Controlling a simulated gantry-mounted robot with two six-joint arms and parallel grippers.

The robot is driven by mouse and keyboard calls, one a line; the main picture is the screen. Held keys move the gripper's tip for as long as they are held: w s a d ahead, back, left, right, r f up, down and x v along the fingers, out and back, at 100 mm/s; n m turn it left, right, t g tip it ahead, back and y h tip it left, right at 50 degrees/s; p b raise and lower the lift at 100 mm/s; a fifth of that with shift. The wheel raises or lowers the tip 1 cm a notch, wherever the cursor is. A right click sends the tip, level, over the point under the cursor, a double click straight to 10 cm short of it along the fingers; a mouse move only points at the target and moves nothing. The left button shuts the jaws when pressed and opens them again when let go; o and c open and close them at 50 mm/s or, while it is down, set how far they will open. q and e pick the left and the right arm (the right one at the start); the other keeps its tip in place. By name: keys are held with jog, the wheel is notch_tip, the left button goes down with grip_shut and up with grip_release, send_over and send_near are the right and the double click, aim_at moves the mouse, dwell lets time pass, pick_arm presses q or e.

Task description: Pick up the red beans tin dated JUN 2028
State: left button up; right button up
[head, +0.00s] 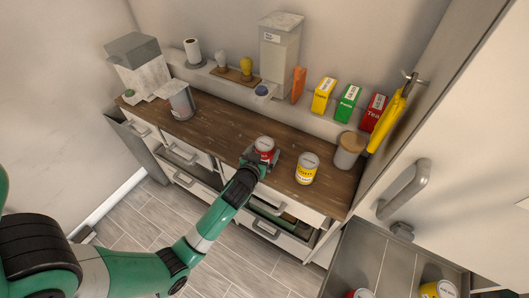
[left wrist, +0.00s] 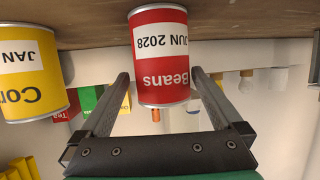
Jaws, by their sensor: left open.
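The red beans tin (head: 264,146) stands on the wooden counter. My left gripper (head: 261,160) is open, with one finger on each side of the tin. In the left wrist view, gaps show between the fingers and the tin's sides. My right gripper is in neither view.
A yellow tin (head: 307,168), labelled Corn with JAN in the left wrist view (left wrist: 30,72), stands right of the red tin. The counter (head: 222,135) left of the red tin is clear. Drawers (head: 270,228) below stand partly open.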

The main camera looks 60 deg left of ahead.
aim_at(267, 139)
pick_arm(q)
jog(key=x, duration=0.5)
jog(key=shift+s+a+r, duration=0.1)
jog(key=shift+a+r, duration=0.05)
jog(key=shift+r, duration=0.15)
grip_shut()
notch_tip(267, 139, up, 3)
jog(key=shift+r, duration=0.1)
jog(key=s+d+r, duration=0.1)
jog(key=r, duration=0.1)
jog(key=s+d+r+p, duration=0.1)
jog(key=r, duration=0.1)
jog(key=s+d+r+p, duration=0.1)
jog(key=d+r, duration=0.1)
jog(key=shift+s+r, duration=0.15)
jog(key=shift+s, duration=0.05)
jog(key=p+v, duration=0.6)
jog(key=v, duration=0.3)
jog(key=shift+d+p, duration=0.35)
jog(key=shift+p, duration=0.05)
